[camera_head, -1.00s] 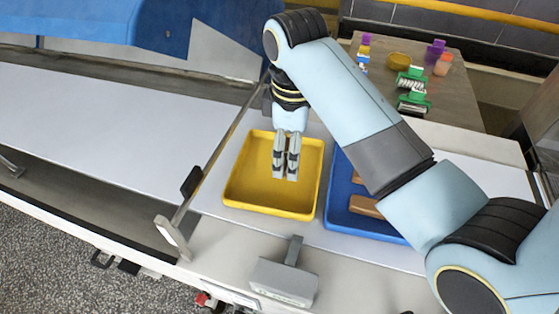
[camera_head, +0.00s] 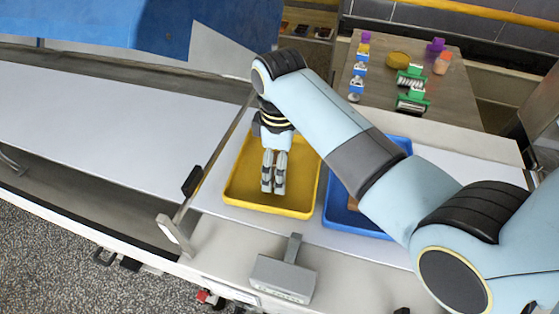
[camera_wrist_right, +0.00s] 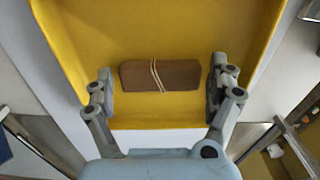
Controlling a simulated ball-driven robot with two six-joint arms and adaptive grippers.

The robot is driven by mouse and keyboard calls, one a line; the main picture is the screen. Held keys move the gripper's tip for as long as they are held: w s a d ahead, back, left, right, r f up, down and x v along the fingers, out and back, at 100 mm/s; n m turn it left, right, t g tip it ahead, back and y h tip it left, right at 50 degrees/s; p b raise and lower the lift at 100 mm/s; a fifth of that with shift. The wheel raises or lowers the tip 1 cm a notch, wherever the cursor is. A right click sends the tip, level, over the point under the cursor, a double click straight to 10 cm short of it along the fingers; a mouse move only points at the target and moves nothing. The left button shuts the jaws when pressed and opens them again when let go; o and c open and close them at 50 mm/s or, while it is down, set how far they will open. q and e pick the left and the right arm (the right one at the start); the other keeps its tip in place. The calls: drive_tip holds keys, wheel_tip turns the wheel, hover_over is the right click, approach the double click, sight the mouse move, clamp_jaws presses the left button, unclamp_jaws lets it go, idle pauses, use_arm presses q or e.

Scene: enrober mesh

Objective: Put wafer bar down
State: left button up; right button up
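My right gripper (camera_head: 273,190) is over the yellow tray (camera_head: 300,204), pointing down into it. In the right wrist view its two fingers stand wide apart (camera_wrist_right: 161,72), one at each end of a brown wafer bar (camera_wrist_right: 178,75) with thin cream lines across its middle. A narrow gap shows between the bar and each finger. The bar appears to lie flat in the yellow tray (camera_wrist_right: 160,118); its contact with the floor is hard to tell. The head view does not show this bar. My left gripper is not in view.
A blue tray (camera_head: 333,214) stands just right of the yellow one, with a brown bar (camera_head: 354,204) partly hidden by my right arm. A grey device (camera_head: 283,280) is in front. A long pale belt (camera_head: 110,115) is at left. A table behind holds small coloured items.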

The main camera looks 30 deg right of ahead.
drive_tip(key=shift+o, duration=0.5)
drive_tip(key=shift+r, duration=0.3)
wheel_tip(320, 180, up, 12)
drive_tip(key=shift+f+b, duration=0.2)
drive_tip(key=shift+b, duration=0.25)
drive_tip(key=shift+s+f, duration=0.1)
